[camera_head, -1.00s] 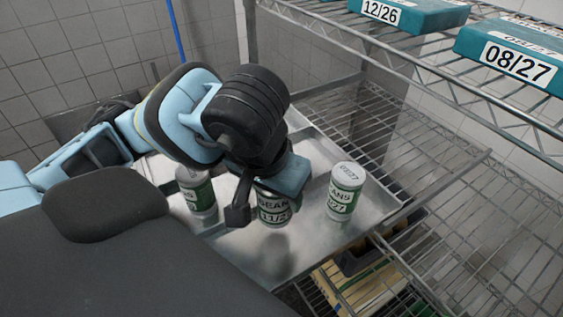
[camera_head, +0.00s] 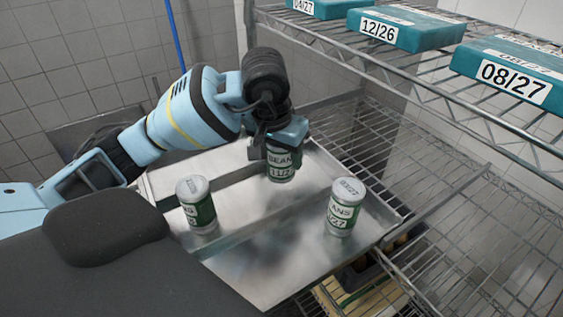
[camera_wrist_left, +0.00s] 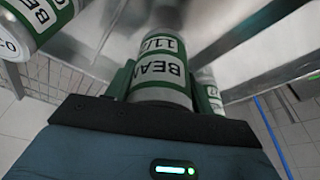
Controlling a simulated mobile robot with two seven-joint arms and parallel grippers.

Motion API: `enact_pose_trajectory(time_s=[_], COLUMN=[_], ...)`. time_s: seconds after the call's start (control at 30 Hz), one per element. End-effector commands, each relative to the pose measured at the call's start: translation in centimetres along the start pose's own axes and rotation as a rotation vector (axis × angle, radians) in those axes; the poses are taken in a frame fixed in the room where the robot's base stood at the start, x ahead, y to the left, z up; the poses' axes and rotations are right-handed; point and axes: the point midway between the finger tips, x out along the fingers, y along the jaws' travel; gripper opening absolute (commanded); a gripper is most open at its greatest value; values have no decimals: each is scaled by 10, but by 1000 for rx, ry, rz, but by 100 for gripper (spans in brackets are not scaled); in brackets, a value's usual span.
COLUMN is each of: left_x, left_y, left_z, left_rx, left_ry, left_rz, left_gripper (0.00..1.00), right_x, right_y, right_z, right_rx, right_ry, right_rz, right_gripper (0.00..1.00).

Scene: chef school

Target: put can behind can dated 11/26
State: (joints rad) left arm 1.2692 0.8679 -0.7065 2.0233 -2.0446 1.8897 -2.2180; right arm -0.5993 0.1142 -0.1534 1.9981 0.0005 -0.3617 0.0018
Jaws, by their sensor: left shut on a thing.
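My left gripper (camera_head: 280,135) is shut on a green-and-white can (camera_head: 284,164) over the back middle of the metal tray (camera_head: 290,265). Its label reads BEANS and a date starting 11/2, the last digit unclear. The held can is upright in the head view; whether its base touches the tray I cannot tell. It also fills the middle of the left wrist view (camera_wrist_left: 160,72). A left can (camera_head: 197,207) and a right can (camera_head: 343,209), ending in /27, stand on the tray nearer the front. The left can's date is hidden. My right gripper is out of view.
A wire shelf (camera_head: 440,85) with teal boxes (camera_head: 410,27) dated 12/26 and 08/27 hangs at the upper right. Wire racking (camera_head: 440,220) lies right of the tray. The tray's front middle is clear.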

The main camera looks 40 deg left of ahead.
Motion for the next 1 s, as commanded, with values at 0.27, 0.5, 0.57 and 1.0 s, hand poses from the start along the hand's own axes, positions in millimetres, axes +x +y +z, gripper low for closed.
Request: enact_pose_trajectory(time_s=[0.27,0.5,0.57,1.0], left_x=[13,35,36,40], left_y=[-4,-4,-4,-4], left_z=[-4,2,2,4], left_rx=[-1,0,0,1], left_ry=[-3,3,3,0], left_rz=[0,0,0,-1], left_gripper=[21,21,21,60], right_x=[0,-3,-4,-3], right_y=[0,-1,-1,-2], right_z=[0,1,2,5], right_rx=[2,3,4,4], right_ry=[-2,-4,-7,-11], right_rz=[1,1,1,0], right_gripper=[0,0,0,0])
